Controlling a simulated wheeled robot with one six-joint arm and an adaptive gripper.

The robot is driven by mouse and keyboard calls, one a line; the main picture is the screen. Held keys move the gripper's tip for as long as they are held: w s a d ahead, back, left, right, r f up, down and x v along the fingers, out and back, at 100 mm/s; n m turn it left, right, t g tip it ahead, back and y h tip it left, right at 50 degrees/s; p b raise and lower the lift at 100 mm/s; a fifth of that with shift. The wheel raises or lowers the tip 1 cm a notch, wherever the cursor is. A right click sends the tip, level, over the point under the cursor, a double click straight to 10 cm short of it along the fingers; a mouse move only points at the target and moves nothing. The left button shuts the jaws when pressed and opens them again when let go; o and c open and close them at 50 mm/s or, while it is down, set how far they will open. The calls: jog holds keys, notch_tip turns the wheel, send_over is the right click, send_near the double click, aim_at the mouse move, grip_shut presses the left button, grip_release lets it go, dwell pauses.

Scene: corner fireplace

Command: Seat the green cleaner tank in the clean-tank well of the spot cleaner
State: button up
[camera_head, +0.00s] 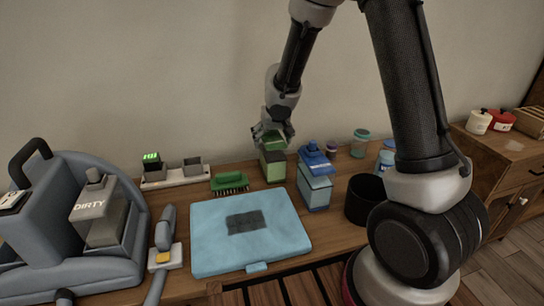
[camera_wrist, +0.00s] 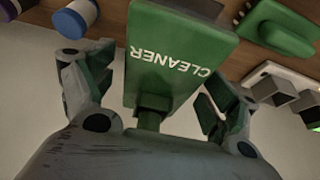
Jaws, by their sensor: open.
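The green cleaner tank (camera_head: 273,168) stands upright on the table near the back wall. In the wrist view the tank (camera_wrist: 165,70) is green, lettered CLEANER, with a narrow neck toward my palm. My gripper (camera_head: 275,138) is at the tank's top, with fingers open on either side of it. In the wrist view, gaps show between both fingers and the tank. The grey spot cleaner (camera_head: 128,262) is at the far left, with a clear tank marked DIRTY (camera_head: 103,222) on it. I cannot make out its clean-tank well.
A light blue case (camera_head: 285,232) lies in front of the tank. A blue-topped bottle (camera_head: 316,185) and a black cup (camera_head: 362,208) stand to the right.

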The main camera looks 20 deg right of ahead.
jog(key=c, duration=1.9)
grip_shut()
